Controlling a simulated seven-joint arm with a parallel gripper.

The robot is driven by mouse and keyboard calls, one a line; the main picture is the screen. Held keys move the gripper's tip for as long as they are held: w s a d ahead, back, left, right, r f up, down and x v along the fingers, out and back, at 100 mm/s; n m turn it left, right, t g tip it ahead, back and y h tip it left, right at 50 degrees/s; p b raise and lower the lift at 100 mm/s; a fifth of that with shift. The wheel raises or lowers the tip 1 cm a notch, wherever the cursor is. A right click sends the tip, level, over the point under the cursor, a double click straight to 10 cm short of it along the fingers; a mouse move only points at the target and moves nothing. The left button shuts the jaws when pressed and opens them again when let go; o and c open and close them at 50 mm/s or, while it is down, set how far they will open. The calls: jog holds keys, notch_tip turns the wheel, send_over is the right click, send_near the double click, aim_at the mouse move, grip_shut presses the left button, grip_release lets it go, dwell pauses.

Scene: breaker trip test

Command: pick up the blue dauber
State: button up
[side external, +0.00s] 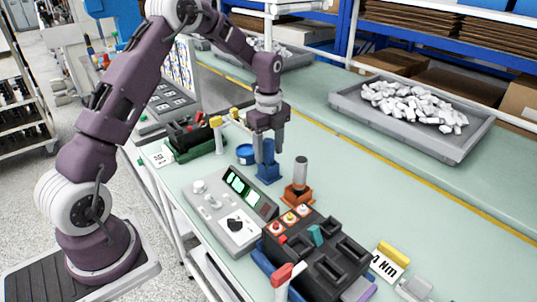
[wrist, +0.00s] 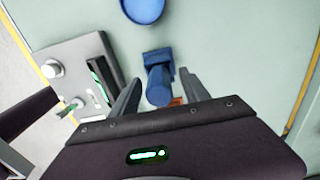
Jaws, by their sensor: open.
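The blue dauber (side external: 268,173) stands upright on the green bench, with a square foot and a round handle. In the wrist view the blue dauber (wrist: 158,82) lies between my two fingers. My gripper (side external: 269,146) points down over it from above, with a finger on either side of the handle. The fingers also show in the wrist view (wrist: 159,82), spread, with gaps to the handle. My gripper is open. The lower handle and foot are visible in the side view; the top is partly hidden by my gripper.
A blue round tub (side external: 245,154) stands just left of the dauber. An orange-brown piece with a grey handle (side external: 300,172) stands close on the right. A grey control box (side external: 228,208) and a black breaker block (side external: 318,256) stand in front. A tray of white parts (side external: 410,122) sits behind.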

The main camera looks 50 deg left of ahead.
jog(key=shift+f, duration=0.8)
grip_shut()
notch_tip(320, 180, up, 10)
jog(key=shift+r, duration=0.1)
